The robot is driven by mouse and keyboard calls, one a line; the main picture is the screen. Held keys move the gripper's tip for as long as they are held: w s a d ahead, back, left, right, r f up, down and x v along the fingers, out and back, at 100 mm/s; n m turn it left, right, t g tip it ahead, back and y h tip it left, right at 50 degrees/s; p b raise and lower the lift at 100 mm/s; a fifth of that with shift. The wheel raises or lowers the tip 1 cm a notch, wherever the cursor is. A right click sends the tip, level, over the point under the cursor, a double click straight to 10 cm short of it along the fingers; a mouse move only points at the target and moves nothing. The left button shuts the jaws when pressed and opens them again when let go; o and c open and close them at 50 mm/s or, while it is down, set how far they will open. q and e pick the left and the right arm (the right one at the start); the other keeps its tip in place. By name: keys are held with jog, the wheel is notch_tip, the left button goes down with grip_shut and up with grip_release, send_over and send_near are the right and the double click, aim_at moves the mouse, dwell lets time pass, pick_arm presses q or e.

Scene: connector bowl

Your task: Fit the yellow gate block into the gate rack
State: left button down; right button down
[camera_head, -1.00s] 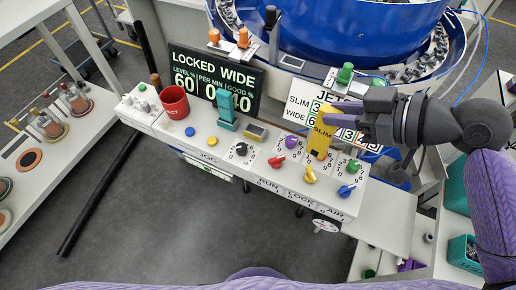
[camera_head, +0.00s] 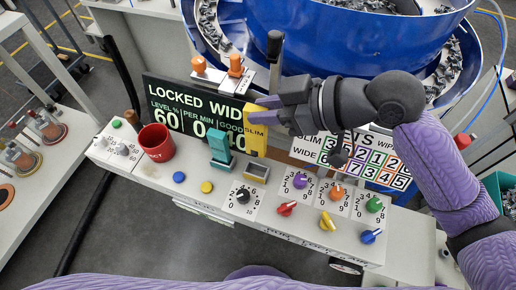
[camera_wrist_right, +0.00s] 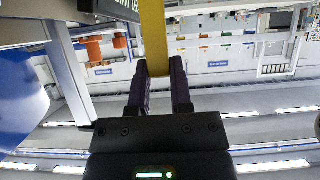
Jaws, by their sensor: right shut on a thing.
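The yellow gate block (camera_head: 257,134), marked SLIM, is held upright in my right gripper (camera_head: 262,104). It hangs above the console in front of the right end of the display. In the right wrist view the yellow block (camera_wrist_right: 153,38) sits between the two dark fingers of my right gripper (camera_wrist_right: 158,82). A small open-topped holder (camera_head: 257,171), which looks like the gate rack, is on the console just below the block. A teal block (camera_head: 219,150) stands directly left of it. The yellow block's lower end appears close above the holder; I cannot tell whether they touch. My left gripper is out of view.
The display (camera_head: 185,103) reads LOCKED WIDE. A red cup (camera_head: 157,143) stands at the console's left. Several knobs, among them a black knob (camera_head: 243,196), fill the front and right. A blue bowl feeder (camera_head: 345,45) and a number card (camera_head: 365,158) are behind.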

aim_at(266, 146)
notch_tip(266, 146, down, 10)
jog(key=b, duration=0.3)
jog(key=shift+f+b, duration=0.1)
jog(key=shift+b, duration=0.25)
jog(key=c, duration=0.5)
grip_release()
jog(key=shift+c, duration=0.2)
jog(key=shift+d+r, duration=0.1)
jog(key=shift+r, duration=0.2)
jog(key=p+v, duration=0.1)
jog(key=v, duration=1)
jog(key=shift+s+d, duration=0.15)
jog(key=shift+d, duration=0.2)
